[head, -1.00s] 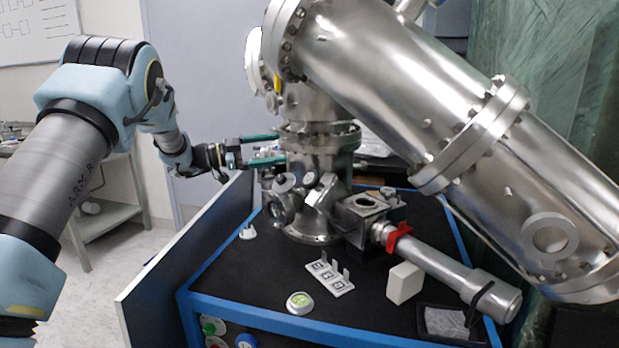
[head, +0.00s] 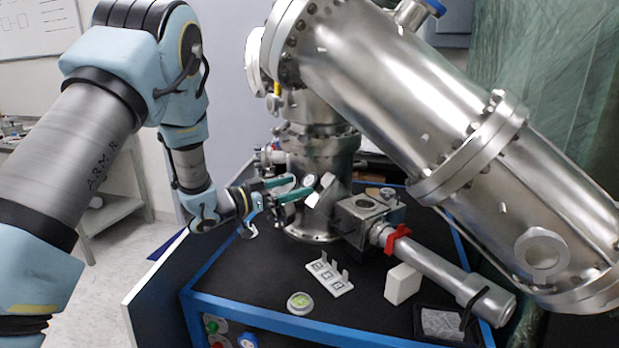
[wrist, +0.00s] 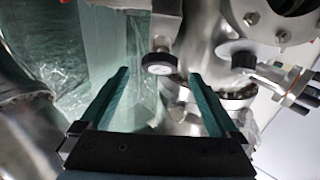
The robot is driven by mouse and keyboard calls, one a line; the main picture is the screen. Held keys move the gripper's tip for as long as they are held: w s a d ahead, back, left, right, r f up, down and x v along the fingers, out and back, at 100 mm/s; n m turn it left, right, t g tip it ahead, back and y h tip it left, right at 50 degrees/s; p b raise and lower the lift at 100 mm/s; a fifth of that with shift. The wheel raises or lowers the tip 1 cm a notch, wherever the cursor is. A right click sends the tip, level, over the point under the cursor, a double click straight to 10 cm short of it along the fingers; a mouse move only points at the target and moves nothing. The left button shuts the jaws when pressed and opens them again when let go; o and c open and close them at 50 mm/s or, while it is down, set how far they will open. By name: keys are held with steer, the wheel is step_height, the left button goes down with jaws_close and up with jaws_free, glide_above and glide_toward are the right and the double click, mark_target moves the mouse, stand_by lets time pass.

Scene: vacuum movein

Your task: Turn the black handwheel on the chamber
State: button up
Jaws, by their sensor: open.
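My gripper (head: 303,184) has two green fingers, spread open and empty, at the lower front of the steel chamber (head: 322,160). In the wrist view the open gripper (wrist: 159,74) has a small round wheel, black-rimmed with a pale face (wrist: 158,63), in line with the gap between its fingertips. This looks like the handwheel; it also shows close to the fingertips in the head view (head: 308,180). I cannot tell whether the fingers are around it or short of it; no contact is visible. A second, black knob (wrist: 243,60) is right of the fingers in the wrist view.
A large slanted steel cylinder (head: 400,100) hangs over the right side.

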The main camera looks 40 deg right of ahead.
mark_target(307, 183)
steer(key=shift+s+d+p, duration=0.15)
steer(key=shift+d+p, duration=0.2)
steer(key=shift+d, duration=0.95)
steer(key=shift+s+d+p, duration=0.15)
steer(key=shift+d+p, duration=0.2)
steer(key=shift+d, duration=0.9)
steer(key=c, duration=1.4)
